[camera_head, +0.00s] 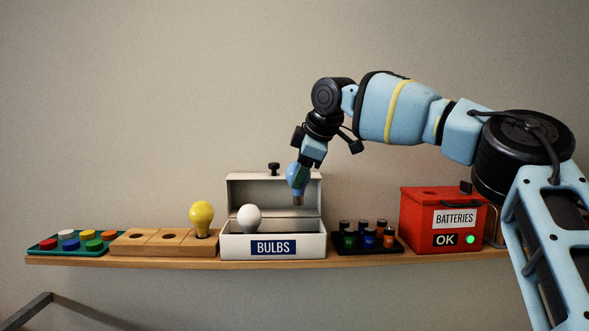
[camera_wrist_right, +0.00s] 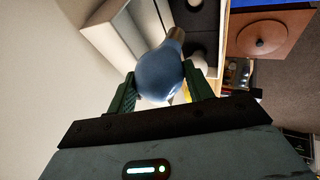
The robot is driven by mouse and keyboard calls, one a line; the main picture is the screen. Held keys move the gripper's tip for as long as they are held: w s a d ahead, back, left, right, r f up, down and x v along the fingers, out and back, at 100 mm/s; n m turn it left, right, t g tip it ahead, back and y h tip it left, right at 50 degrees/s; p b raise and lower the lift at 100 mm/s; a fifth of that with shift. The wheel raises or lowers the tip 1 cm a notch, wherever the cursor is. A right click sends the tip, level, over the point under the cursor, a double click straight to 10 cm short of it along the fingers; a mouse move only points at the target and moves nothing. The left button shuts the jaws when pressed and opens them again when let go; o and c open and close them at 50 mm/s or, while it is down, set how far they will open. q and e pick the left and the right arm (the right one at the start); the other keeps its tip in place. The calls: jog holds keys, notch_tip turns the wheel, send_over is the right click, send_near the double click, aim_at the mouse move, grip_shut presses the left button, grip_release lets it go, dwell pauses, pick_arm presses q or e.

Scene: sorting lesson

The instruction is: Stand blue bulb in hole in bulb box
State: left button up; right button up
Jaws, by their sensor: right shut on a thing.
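My right gripper (camera_head: 297,176) is shut on the blue bulb (camera_head: 293,173), which hangs with its metal base down, above the right part of the open bulb box (camera_head: 231,246). In the right wrist view the blue bulb (camera_wrist_right: 158,72) sits between the green fingers of the right gripper (camera_wrist_right: 160,90). The white bulb box also shows there (camera_wrist_right: 125,38), with dark holes in its inside. A white bulb (camera_head: 249,217) stands in the left part of the box. My left gripper is not in view.
Left of the box are a wooden block (camera_head: 130,243) with a yellow bulb (camera_head: 202,217) standing in it and a green tray (camera_head: 45,248) of coloured caps. To the right are a black tray (camera_head: 360,250) of small batteries and a red battery box (camera_head: 420,215). All stand on a narrow shelf (camera_head: 200,261).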

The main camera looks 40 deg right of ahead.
aim_at(300, 201)
jog(key=shift+s+f, duration=0.1)
jog(key=shift+s, duration=0.05)
jog(key=shift+f, duration=1.35)
jog(key=shift+f+b, duration=0.6)
jog(key=shift+f, duration=1.25)
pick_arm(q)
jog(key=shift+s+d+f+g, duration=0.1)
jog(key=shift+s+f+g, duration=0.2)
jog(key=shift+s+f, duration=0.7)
pick_arm(e)
jog(key=shift+f, duration=0.35)
jog(key=shift+a, duration=0.1)
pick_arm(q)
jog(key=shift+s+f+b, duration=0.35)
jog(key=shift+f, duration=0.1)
pick_arm(e)
jog(key=shift+f, duration=1.35)
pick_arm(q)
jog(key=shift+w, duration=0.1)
pick_arm(e)
jog(key=shift+f, duration=0.1)
dwell(1.2)
